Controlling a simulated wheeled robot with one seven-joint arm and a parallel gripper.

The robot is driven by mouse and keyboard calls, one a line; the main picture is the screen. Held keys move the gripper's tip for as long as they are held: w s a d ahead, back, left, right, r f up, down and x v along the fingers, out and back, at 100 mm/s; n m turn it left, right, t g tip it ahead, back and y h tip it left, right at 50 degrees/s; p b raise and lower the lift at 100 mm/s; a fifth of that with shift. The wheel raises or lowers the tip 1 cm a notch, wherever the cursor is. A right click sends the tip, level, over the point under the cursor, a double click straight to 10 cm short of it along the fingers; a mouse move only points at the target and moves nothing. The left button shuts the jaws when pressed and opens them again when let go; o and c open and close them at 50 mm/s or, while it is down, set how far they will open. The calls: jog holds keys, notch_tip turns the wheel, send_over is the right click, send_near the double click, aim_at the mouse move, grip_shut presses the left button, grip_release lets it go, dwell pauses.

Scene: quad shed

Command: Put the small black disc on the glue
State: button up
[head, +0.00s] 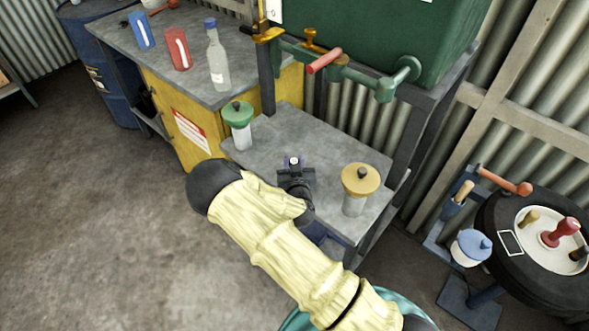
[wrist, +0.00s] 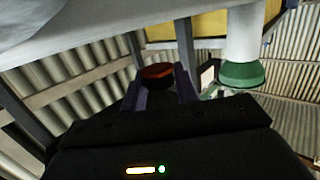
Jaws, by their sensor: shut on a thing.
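My gripper (head: 294,166) is over the low grey shelf, between a jar with a green lid (head: 238,125) and a jar with a yellow lid (head: 355,192). In the wrist view its two purple fingers are shut on a small round disc (wrist: 157,72), which looks dark with a reddish-brown face. Both lids carry a small black top. The green-lidded jar also shows upside down in the wrist view (wrist: 243,72), apart from the fingers. I cannot tell which container is the glue.
The low grey shelf (head: 270,145) has bare room around my gripper. A higher bench (head: 185,75) behind left holds a clear bottle (head: 217,65), a red pack (head: 178,50) and a blue pack (head: 142,30). Pipes (head: 345,72) and a green tank (head: 370,35) stand behind right.

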jog(key=shift+d+f, duration=0.1)
jog(key=shift+f, duration=1.8)
jog(key=shift+f, duration=0.15)
jog(key=o, duration=0.9)
jog(key=shift+o, duration=0.2)
jog(key=shift+r, duration=0.2)
jog(key=b+v, duration=0.1)
jog(key=v, duration=1.1)
jog(key=shift+b, duration=0.35)
jog(key=shift+f, duration=0.15)
